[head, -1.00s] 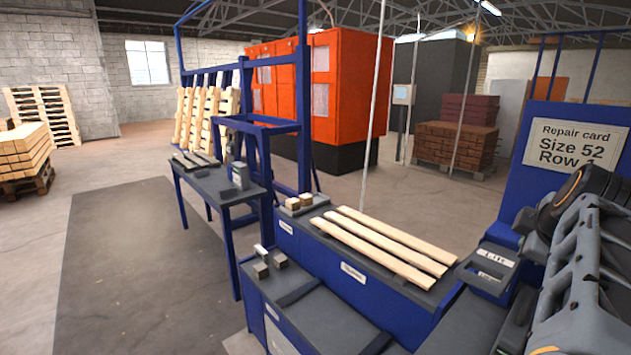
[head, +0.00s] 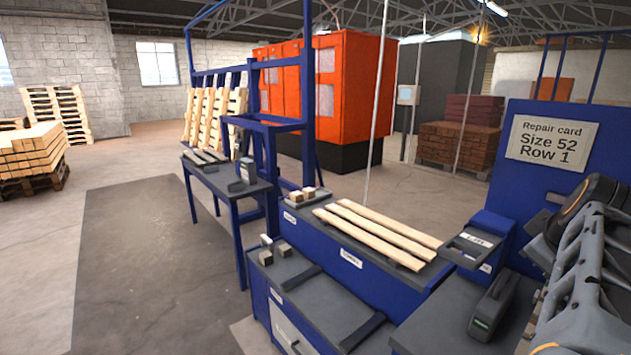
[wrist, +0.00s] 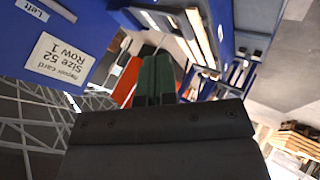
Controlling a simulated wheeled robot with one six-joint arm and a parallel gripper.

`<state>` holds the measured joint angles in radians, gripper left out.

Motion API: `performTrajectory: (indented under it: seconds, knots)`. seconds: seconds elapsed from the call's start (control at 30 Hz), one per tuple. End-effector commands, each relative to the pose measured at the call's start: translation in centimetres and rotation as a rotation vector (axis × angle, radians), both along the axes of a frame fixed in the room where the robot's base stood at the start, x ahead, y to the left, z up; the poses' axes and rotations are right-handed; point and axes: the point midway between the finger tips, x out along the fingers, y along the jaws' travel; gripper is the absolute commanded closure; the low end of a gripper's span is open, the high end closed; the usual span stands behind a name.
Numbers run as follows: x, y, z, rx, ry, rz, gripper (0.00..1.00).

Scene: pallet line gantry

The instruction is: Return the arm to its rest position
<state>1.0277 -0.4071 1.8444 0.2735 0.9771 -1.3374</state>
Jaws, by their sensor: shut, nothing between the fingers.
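My arm (head: 590,275) shows at the right edge of the head view, folded up in front of the blue board. My gripper (wrist: 157,80) shows in the wrist view as two green fingers pressed together with nothing between them. It is in the air, apart from the benches. The end of my gripper is not clear in the head view. The wrist view is upside down, with the repair card (wrist: 62,63) at left; the card reads "Size 52 Row 1" in the head view (head: 552,140).
Blue benches (head: 350,275) stand close in front, with three wooden boards (head: 385,235) on one. A dark handheld device (head: 493,303) lies near my arm. A side table (head: 228,188) and blue frame (head: 308,100) stand beyond. Floor at left (head: 140,260) is open.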

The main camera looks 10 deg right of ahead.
Motion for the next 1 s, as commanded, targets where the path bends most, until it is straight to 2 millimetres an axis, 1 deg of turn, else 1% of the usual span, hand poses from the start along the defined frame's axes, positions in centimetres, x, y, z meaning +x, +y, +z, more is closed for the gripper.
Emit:
performTrajectory:
  seconds: [0.17, 0.27, 0.33, 0.37, 0.43, 0.47, 0.5, 0.57, 0.6, 0.7, 0.8, 0.83, 0.9, 1.0]
  knots:
    - [-0.3, 0.4, -2.8, 0.154, -0.055, -0.177, 1.0]
    - [0.2, 1.6, -4.8, 0.262, -0.082, -0.28, 1.0]
    - [1.0, 3.3, -6.7, 0.353, -0.092, -0.353, 1.0]
    - [1.4, 4.3, -7.7, 0.396, -0.093, -0.384, 1.0]
    - [2.5, 7.6, -10.2, 0.498, -0.079, -0.451, 1.0]
    - [2.9, 9.4, -11.4, 0.537, -0.064, -0.473, 1.0]
    - [3.3, 11.7, -12.8, 0.581, -0.041, -0.494, 1.0]
    - [3.5, 14.8, -14.6, 0.62, -0.001, -0.501, 1.0]
    - [3.5, 16.8, -15.5, 0.633, 0.029, -0.49, 1.0]
    - [3.1, 20.9, -17.3, 0.637, 0.104, -0.419, 1.0]
    - [2.6, 24.1, -18.2, 0.616, 0.17, -0.307, 1.0]
    - [2.5, 24.8, -18.3, 0.61, 0.184, -0.279, 1.0]
    - [2.4, 26.3, -18.3, 0.603, 0.205, -0.221, 1.0]
    - [2.4, 27.7, -17.9, 0.597, 0.215, -0.163, 1.0]
